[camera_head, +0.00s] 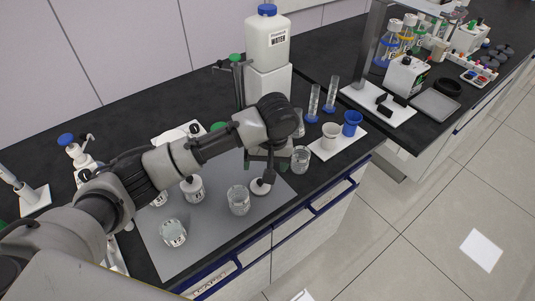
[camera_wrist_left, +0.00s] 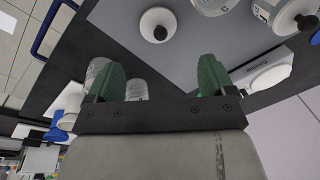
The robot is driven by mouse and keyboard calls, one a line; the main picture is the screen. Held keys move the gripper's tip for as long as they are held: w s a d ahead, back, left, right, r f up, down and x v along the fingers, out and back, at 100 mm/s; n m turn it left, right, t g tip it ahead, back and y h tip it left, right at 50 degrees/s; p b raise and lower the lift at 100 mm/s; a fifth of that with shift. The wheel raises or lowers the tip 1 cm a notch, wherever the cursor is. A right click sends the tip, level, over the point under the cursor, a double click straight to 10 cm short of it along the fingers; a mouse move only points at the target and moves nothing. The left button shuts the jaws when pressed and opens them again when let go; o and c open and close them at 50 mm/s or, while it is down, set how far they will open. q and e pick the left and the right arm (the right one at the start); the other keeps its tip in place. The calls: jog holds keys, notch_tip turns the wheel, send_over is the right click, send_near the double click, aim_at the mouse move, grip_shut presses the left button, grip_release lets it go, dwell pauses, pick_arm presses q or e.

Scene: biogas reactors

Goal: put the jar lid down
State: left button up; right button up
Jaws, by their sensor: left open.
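The jar lid (camera_head: 261,187), a white disc with a dark knob, lies on the right part of the grey mat (camera_head: 205,255). It also shows in the left wrist view (camera_wrist_left: 158,24), apart from the fingers. My left gripper (camera_head: 262,169) is just above and behind the lid in the head view, partly hidden by its own wrist. In the left wrist view its two green fingers (camera_wrist_left: 162,75) are spread with nothing between them. A white-lidded jar (camera_head: 193,189) and open glass jars (camera_head: 238,201) (camera_head: 173,234) stand on the mat. My right gripper is out of view.
A glass beaker (camera_head: 300,160) stands right of my gripper. Beyond it, a white tray (camera_head: 349,142) holds a white cup and a blue cup. A white water canister (camera_head: 267,45) stands behind. The bench's front edge is close to the lid.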

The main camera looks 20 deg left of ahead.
pick_arm(q)
jog(key=r, duration=0.4)
jog(key=shift+s+d, duration=0.1)
jog(key=shift+d, duration=0.2)
jog(key=shift+f, duration=0.1)
